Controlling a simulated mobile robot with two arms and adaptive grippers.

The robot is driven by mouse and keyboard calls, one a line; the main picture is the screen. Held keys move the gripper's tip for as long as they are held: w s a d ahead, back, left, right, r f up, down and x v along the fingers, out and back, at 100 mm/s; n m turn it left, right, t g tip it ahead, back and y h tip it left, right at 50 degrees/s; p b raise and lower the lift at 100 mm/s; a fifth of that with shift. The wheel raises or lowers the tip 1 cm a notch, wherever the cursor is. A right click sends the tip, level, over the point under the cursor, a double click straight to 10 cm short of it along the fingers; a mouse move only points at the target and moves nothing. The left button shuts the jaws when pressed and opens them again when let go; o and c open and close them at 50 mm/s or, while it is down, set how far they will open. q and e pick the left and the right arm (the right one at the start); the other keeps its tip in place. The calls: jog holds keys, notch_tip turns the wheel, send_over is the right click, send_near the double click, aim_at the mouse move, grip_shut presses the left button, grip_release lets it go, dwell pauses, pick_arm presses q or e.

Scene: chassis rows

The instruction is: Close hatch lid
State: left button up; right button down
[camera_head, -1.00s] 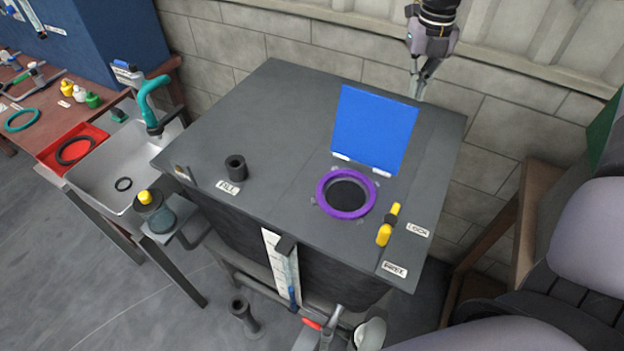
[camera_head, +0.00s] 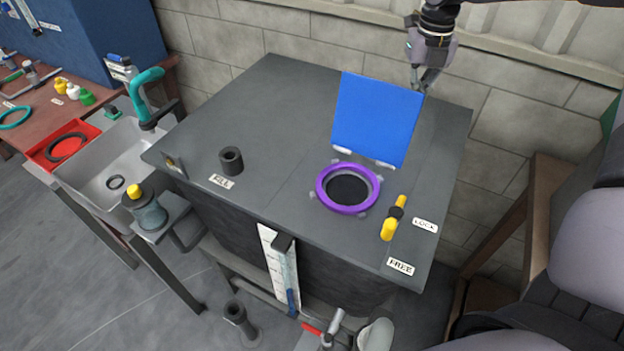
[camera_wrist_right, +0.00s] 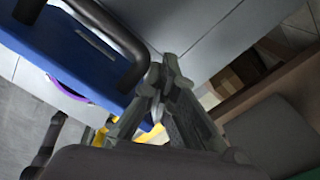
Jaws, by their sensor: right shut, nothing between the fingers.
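The blue hatch lid (camera_head: 376,120) stands open and upright, hinged behind the purple ring (camera_head: 348,188) around the dark hatch opening on the tank top. My right gripper (camera_head: 424,87) is shut and empty at the lid's upper right corner, on its far side. I cannot tell whether it touches the lid. In the right wrist view the lid (camera_wrist_right: 62,45) shows at the left with a dark bar-like handle on it, close to the gripper's fingertips (camera_wrist_right: 160,75). A yellow latch handle (camera_head: 390,230) lies right of the ring, between the LOCK and FREE labels. My left gripper is out of view.
The grey tank top (camera_head: 290,120) is mostly clear, with a short dark pipe (camera_head: 231,160) near the FILL label. A block wall (camera_head: 520,100) rises behind it. A sink (camera_head: 115,165) and a workbench stand at the left, a brown wooden frame (camera_head: 530,190) at the right.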

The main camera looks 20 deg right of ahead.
jog(key=shift+s+a+b, duration=2.45)
jog(key=shift+s+a, duration=0.75)
jog(key=shift+a, duration=1)
notch_tip(320, 180, up, 7)
jog(key=p, duration=0.4)
jog(key=shift+r, duration=0.2)
